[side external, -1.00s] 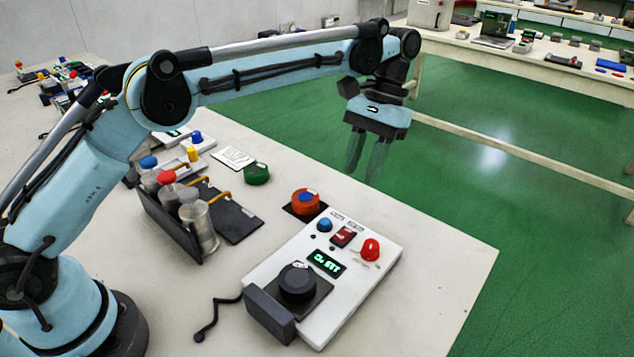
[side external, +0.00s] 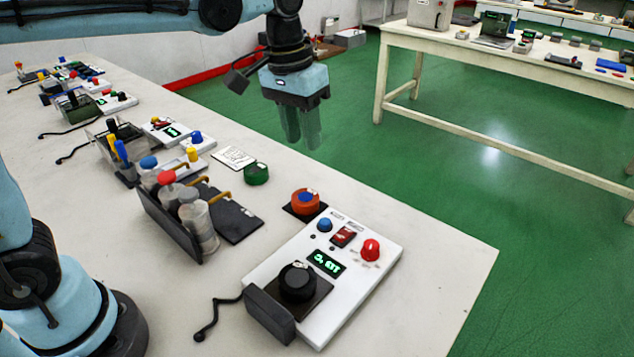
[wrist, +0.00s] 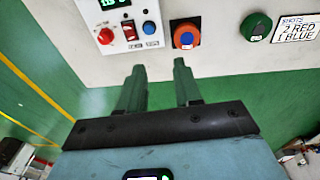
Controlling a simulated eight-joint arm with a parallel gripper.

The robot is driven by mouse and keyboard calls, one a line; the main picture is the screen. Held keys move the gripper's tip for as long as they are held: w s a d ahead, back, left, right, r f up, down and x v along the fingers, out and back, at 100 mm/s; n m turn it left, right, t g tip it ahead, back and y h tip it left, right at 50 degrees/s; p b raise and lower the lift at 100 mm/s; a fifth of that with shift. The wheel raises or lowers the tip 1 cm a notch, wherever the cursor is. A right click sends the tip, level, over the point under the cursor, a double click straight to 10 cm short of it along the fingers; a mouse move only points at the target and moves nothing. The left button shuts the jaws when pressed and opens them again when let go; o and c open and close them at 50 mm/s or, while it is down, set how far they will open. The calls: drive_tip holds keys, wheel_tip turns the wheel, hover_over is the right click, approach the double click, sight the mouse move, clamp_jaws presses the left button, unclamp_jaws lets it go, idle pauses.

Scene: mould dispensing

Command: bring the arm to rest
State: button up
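My gripper (side external: 302,142) hangs in the air at the top centre of the side view, beyond the far edge of the white table (side external: 420,290) in the picture. Its fingers point down. In the wrist view my gripper (wrist: 159,68) has its two fingers apart with nothing between them. The white control box (side external: 350,285) with a black round knob or cup stands on the table. Next to it sits an orange round mould (side external: 306,201) with blue in its middle, also in the wrist view (wrist: 186,36). A green round piece (side external: 256,174) lies farther left.
A rack of bottles (side external: 180,215) with red, blue and grey tops stands at mid table. A card (wrist: 296,27) reads "SHOTS 2 RED 1 BLUE". More boxes stand along the table at left. Another bench (side external: 500,75) stands across the green floor.

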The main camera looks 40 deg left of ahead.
drive_tip(key=s+a+f+t, duration=0.6)
drive_tip(key=s, duration=0.5)
drive_tip(key=shift+a+y, duration=0.4)
